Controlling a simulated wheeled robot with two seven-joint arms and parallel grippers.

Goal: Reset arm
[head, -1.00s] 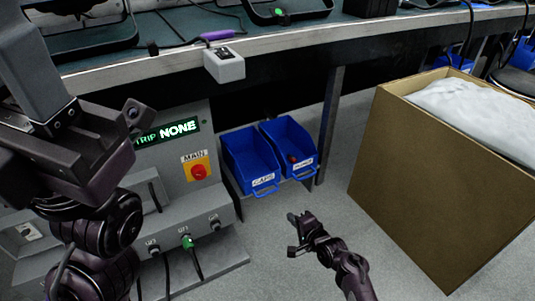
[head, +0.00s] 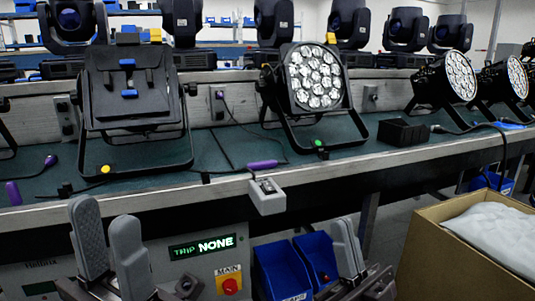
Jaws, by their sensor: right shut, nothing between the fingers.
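My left gripper (head: 106,222) is at the lower left of the head view, fingers pointing up. Its two grey finger pads stand apart with nothing between them. My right gripper (head: 345,226) is at the lower middle right, fingers pointing up. Its fingers are together and hold nothing. It is in front of the right-hand blue bin and hides part of it.
The workbench (head: 225,189) carries a par can with a lit-up lens face (head: 314,76) and a black lamp housing (head: 128,85). A grey switch box (head: 267,196) hangs at its edge. Below are a trip panel (head: 201,247), blue bins (head: 281,270) and a cardboard box (head: 440,262).

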